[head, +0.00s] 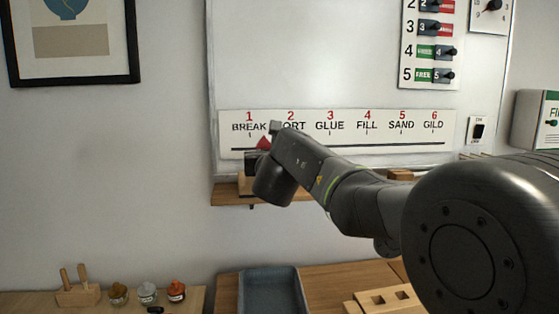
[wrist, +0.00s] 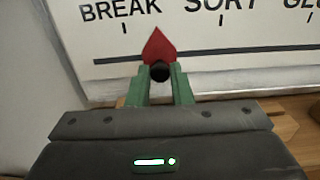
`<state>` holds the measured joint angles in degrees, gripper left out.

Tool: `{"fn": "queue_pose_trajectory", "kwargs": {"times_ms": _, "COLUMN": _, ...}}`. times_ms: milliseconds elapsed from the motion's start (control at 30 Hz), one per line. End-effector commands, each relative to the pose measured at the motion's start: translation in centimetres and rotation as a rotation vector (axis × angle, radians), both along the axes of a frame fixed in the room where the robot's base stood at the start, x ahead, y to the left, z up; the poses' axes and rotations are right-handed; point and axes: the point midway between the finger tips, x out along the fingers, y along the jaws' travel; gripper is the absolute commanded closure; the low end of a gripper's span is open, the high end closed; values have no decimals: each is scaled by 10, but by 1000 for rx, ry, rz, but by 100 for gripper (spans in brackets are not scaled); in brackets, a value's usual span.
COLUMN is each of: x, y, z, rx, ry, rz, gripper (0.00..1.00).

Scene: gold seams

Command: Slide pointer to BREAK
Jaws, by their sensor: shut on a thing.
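The red pointer (head: 264,142) sits on the dark slot line of the white label strip (head: 345,126). Its tip points up, between the BREAK tick and the SORT tick and nearer to BREAK. In the wrist view the red pointer (wrist: 158,46) has a round black knob (wrist: 160,72) at its lower end. My gripper (wrist: 160,78) has its two green fingers on either side of this knob and is shut on it. In the head view my gripper (head: 262,158) is in front of the strip's left end, and my wrist hides part of SORT.
A whiteboard (head: 300,55) is above the strip, with a panel of numbered switches (head: 430,50) at its right. A wooden ledge (head: 230,200) is just below the strip. A rocker switch (head: 478,131) is to the right. A grey tray (head: 272,290) and small jars stand below.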

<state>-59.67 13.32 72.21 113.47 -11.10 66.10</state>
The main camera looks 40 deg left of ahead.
Motion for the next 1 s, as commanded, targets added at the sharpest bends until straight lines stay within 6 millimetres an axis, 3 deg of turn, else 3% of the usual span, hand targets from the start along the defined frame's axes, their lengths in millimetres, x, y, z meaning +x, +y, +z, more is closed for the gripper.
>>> {"fn": "queue_pose_trajectory", "kwargs": {"times_ms": 300, "x": -27, "y": 23, "z": -2, "rx": -1, "ry": 1, "rz": 2, "gripper": 100}}
{"fn": "queue_pose_trajectory", "kwargs": {"times_ms": 767, "x": -33, "y": 28, "z": 0, "rx": 1, "ry": 1, "rz": 4, "gripper": 100}}
{"fn": "queue_pose_trajectory", "kwargs": {"times_ms": 800, "x": -33, "y": 28, "z": 0, "rx": 1, "ry": 2, "rz": 4, "gripper": 79}}
{"fn": "queue_pose_trajectory", "kwargs": {"times_ms": 900, "x": -33, "y": 28, "z": 0, "rx": 1, "ry": 1, "rz": 4, "gripper": 60}}
{"fn": "queue_pose_trajectory", "kwargs": {"times_ms": 1000, "x": -32, "y": 28, "z": 0, "rx": 1, "ry": 1, "rz": 3, "gripper": 60}}
